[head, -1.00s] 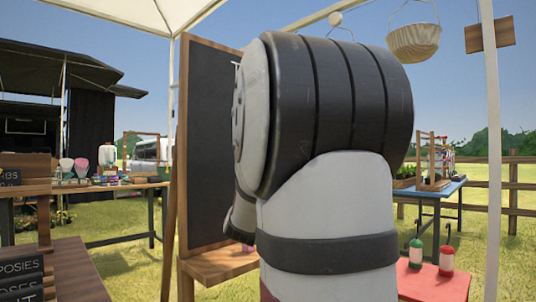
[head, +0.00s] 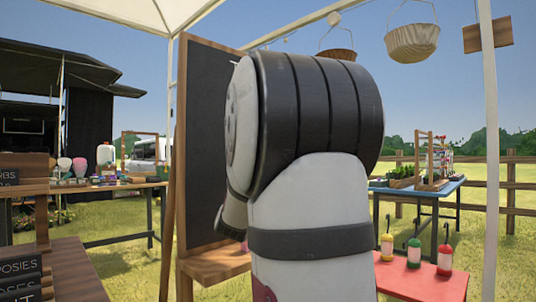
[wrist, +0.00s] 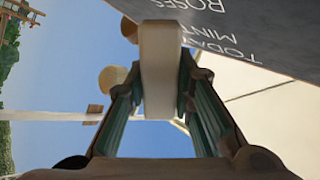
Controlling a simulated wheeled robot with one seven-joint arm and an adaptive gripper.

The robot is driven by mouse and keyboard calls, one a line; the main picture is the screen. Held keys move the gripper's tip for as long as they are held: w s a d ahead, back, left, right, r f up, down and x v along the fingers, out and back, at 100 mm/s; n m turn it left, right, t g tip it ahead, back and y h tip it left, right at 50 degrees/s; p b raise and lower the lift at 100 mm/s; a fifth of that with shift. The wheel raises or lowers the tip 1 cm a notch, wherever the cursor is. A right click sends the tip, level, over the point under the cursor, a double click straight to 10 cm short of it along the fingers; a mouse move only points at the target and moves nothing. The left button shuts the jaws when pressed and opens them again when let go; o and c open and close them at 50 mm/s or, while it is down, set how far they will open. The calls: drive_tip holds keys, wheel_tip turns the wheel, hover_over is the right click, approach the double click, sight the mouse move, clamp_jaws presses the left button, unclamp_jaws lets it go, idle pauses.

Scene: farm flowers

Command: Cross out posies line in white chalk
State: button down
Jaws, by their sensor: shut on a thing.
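The dark chalkboard (head: 208,140) stands in a wooden frame, left of my arm in the head view. In the wrist view the chalkboard (wrist: 245,30) shows upside down along the top, with the words TODAY, MINT and what looks like ROSES. No POSIES line shows on it. My gripper (wrist: 160,85) is shut on a thick white stick of chalk (wrist: 160,55), whose far end is close to the board's edge. I cannot tell whether it touches the board. In the head view my arm hides the gripper and most of the board's writing.
The board's wooden ledge (head: 215,265) is below it. Hanging baskets (head: 413,43) are overhead. Label blocks, one reading POSIES (head: 20,267), sit at lower left. Grass lies between the tables.

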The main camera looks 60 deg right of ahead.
drive_tip(key=shift+w+d, duration=0.2)
drive_tip(key=shift+w, duration=0.7)
drive_tip(key=shift+w+d, duration=0.2)
drive_tip(key=shift+w, duration=0.75)
drive_tip(key=shift+w+d, duration=0.2)
drive_tip(key=shift+w, duration=0.7)
drive_tip(key=shift+w+d, duration=0.15)
drive_tip(key=shift+w, duration=0.3)
drive_tip(key=shift+d, duration=0.1)
drive_tip(key=shift+s+d, duration=1.9)
drive_tip(key=shift+d, duration=5.75)
drive_tip(key=w+a, duration=0.3)
drive_tip(key=a, duration=1.2)
drive_tip(key=shift+w+a, duration=0.3)
drive_tip(key=shift+w, duration=0.05)
